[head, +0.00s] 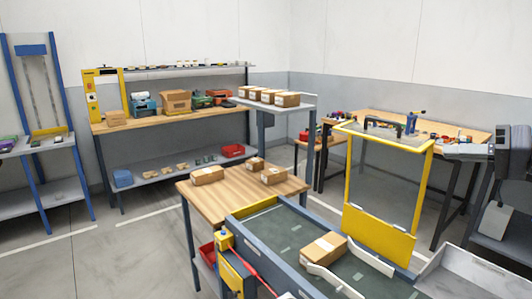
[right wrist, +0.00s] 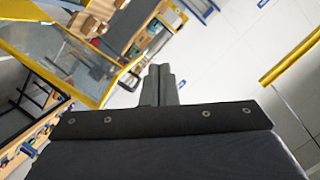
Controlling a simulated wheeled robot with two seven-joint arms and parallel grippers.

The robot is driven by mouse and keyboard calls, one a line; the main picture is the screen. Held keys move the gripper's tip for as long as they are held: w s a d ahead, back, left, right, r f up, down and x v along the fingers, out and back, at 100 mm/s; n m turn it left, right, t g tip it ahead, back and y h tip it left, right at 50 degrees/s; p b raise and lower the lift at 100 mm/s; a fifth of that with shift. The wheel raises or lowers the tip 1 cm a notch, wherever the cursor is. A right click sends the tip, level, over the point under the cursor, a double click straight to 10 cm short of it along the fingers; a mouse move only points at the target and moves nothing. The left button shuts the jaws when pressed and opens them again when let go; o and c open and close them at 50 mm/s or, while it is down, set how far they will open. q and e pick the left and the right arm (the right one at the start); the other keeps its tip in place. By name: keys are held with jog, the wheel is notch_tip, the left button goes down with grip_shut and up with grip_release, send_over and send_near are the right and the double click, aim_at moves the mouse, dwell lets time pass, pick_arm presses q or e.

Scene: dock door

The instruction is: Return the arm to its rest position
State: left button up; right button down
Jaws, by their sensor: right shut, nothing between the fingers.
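My right gripper (head: 462,150) comes in at the right edge of the head view, pointing left. In the right wrist view its two dark fingers (right wrist: 160,72) are together, with nothing between them. It appears close to the right side of the yellow-framed clear gate (head: 385,185), apart from it as far as I can tell. The gate's yellow frame also shows at the left of the right wrist view (right wrist: 100,80). My left gripper does not show in either view.
A carton (head: 324,248) lies on the dark conveyor (head: 275,232) between white guides. A wooden table (head: 232,193) with several cartons stands behind it. A workbench (head: 465,137) with tools lies beyond the gate. Grey floor (head: 130,240) is open at the left.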

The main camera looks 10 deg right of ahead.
jog(key=s+a+f+m+g+h+p, duration=0.2)
jog(key=s+a+f+g, duration=0.35)
jog(key=a+f, duration=0.85)
jog(key=s+a+f+n+h, duration=0.1)
jog(key=s+a+f, duration=0.4)
jog(key=f, duration=0.3)
jog(key=s+a+f+n+g+h+p, duration=0.1)
jog(key=s+a+f+h, duration=0.1)
jog(key=s+a+f, duration=0.3)
jog(key=s+f, duration=0.3)
